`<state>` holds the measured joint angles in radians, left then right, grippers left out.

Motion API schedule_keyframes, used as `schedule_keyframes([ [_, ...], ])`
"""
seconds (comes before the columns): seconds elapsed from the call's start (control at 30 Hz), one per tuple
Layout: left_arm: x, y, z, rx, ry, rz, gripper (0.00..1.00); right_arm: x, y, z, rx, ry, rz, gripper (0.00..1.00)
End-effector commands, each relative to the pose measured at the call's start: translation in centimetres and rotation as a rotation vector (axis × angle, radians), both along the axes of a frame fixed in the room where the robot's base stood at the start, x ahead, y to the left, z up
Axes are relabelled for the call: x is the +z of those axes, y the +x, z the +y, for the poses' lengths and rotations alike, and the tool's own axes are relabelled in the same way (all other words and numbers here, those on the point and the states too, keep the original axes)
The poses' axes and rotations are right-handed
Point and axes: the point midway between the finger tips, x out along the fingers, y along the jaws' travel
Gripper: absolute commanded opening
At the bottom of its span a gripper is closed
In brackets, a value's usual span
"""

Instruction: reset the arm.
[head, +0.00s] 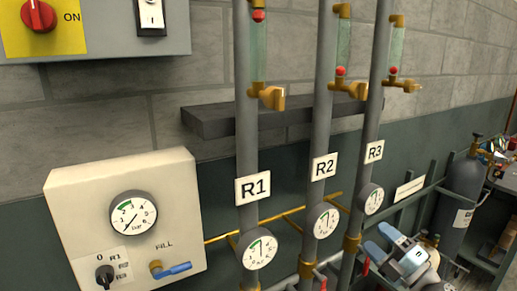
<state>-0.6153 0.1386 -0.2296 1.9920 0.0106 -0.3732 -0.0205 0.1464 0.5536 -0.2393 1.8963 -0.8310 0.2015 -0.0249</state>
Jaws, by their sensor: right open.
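My right gripper (383,242) shows at the lower right, grey and white with blue parts on its fingers. It is open, and I see nothing between its fingers. It appears in front of the rail and to the right of the R3 pipe (370,140); I cannot tell how far apart they are. My left gripper is not in view.
Grey pipes R1 (246,130) and R2 (321,110) carry gauges and brass valves. A cream panel (80,205) at lower left has a gauge, selector knob and blue-handled FILL valve (172,270). A dark shelf (220,121) is behind the pipes. A grey cylinder (463,190) stands right.

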Motion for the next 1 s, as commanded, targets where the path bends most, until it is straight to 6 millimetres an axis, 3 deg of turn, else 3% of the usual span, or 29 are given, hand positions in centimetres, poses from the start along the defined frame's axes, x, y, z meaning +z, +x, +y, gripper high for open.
schedule_keyframes([
  [0.03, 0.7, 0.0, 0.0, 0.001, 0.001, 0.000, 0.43, -2.9, -1.5, 0.7, -0.017, 0.111, 0.105, 0.62],
  [0.17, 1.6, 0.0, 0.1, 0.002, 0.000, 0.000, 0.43, -10.1, -5.5, 1.7, -0.089, 0.378, 0.370, 0.62],
  [0.3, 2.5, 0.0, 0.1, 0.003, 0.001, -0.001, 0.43, -17.9, -11.6, 3.3, -0.192, 0.645, 0.677, 0.62],
  [0.4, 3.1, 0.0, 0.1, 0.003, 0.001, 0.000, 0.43, -22.6, -16.8, 4.6, -0.274, 0.816, 0.894, 0.62],
  [0.5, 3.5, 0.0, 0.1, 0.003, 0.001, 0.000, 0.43, -26.1, -21.6, 6.0, -0.346, 0.950, 1.073, 0.62],
  [0.6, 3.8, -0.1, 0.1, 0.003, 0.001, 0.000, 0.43, -28.3, -25.4, 7.3, -0.399, 1.047, 1.205, 0.62],
  [0.7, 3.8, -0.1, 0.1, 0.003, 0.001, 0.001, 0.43, -29.4, -27.6, 8.0, -0.430, 1.103, 1.282, 0.62],
  [0.8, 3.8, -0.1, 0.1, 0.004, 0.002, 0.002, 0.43, -29.8, -28.6, 8.4, -0.443, 1.126, 1.314, 0.62],
  [1.0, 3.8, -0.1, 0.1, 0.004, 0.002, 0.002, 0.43, -29.9, -28.7, 8.4, -0.443, 1.128, 1.318, 0.62],
])
